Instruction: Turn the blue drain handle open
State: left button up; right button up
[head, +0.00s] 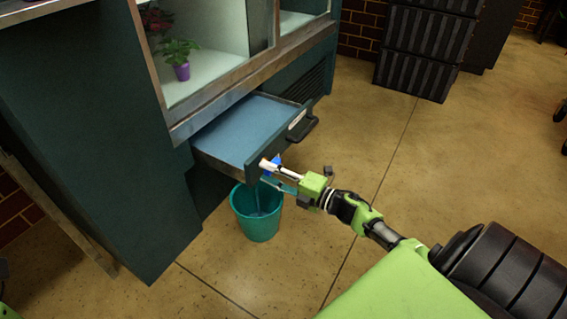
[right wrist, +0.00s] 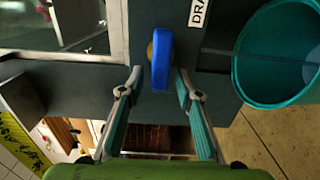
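The blue drain handle (right wrist: 160,62) sits on a brass-coloured fitting on the dark front of the drawer. It shows as a small blue piece in the head view (head: 277,160), partly hidden by my gripper. My right gripper (head: 267,173) is at the drawer front. In the right wrist view its two fingers (right wrist: 160,76) are spread, one on each side of the handle's end, with visible gaps. A thin streak, which looks like water, runs from near the fitting into a teal bucket (head: 244,222). My left gripper is not in view.
The pulled-out drawer (head: 203,160) holds a flat blue surface and has a dark pull (head: 302,130). A cabinet (head: 95,130) with a potted plant (head: 181,70) stands above and left. Black crates (head: 425,50) are stacked at the back.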

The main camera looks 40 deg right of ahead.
jog(key=v, duration=1.1)
jog(key=shift+s, duration=0.15)
